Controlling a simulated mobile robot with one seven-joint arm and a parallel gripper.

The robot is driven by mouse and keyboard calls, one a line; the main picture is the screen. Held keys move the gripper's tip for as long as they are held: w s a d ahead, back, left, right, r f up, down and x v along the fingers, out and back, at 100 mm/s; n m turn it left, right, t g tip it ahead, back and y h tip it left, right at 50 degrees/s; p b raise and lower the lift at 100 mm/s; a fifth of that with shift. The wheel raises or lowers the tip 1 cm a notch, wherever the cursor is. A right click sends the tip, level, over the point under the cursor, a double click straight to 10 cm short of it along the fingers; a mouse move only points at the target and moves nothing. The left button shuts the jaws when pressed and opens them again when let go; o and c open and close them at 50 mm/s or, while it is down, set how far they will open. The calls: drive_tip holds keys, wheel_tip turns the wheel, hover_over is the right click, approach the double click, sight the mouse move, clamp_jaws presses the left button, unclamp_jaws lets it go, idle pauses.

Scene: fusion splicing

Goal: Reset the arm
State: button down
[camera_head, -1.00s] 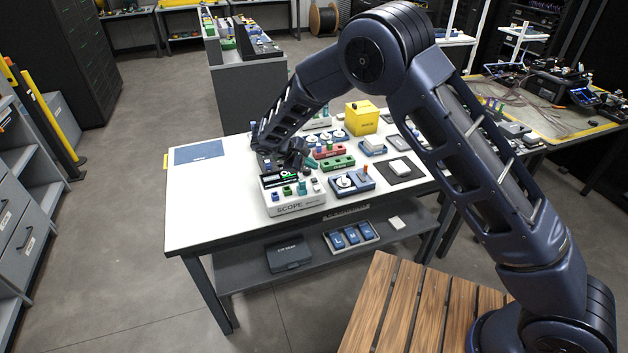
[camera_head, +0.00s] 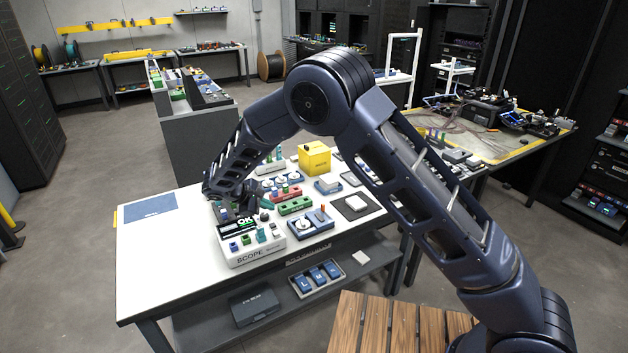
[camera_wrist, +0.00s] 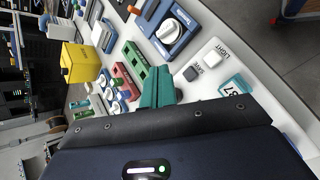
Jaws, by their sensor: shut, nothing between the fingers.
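My gripper (camera_head: 262,213) is at the end of my dark blue arm, low over the left part of the white workbench (camera_head: 160,245), just behind the SCOPE instrument (camera_head: 250,253). In the wrist view its teal fingers (camera_wrist: 158,86) are together with nothing between them. My arm arches up over the bench, with its elbow high in the middle of the head view. The SCOPE has a lit screen reading OK and small coloured pieces on its front. Part of its back is hidden by my gripper.
Near my gripper are a green block (camera_head: 296,206), a red block (camera_head: 287,193), a blue dial unit (camera_head: 310,223) and a yellow box (camera_head: 314,158). A blue mat (camera_head: 150,206) lies at the bench's left. The bench's front left is bare.

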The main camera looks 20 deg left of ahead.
drive_tip(key=w+d+r+m+g, duration=0.1)
drive_tip(key=w+d+r+m, duration=0.1)
drive_tip(key=w+d+r, duration=0.5)
drive_tip(key=d+r+m+g+y, duration=0.1)
drive_tip(key=d+r+m+g, duration=0.3)
drive_tip(key=d, duration=0.7)
drive_tip(key=w+d+r+m+t, duration=0.1)
drive_tip(key=w+d+r, duration=0.3)
drive_tip(key=d+r, duration=0.45)
drive_tip(key=s+d+r+m+g+y, duration=0.1)
drive_tip(key=d+r+m, duration=0.15)
drive_tip(key=d, duration=0.65)
drive_tip(key=s+d+r+m+y, duration=0.15)
drive_tip(key=d+r, duration=0.25)
drive_tip(key=d, duration=0.5)
drive_tip(key=s+d+r+m+t+y, duration=0.2)
drive_tip(key=s+d+m, duration=0.6)
drive_tip(key=s+d, duration=1.2)
drive_tip(key=shift+s+d+r, duration=0.15)
drive_tip(key=shift+d+r, duration=0.05)
drive_tip(key=shift+d, duration=0.15)
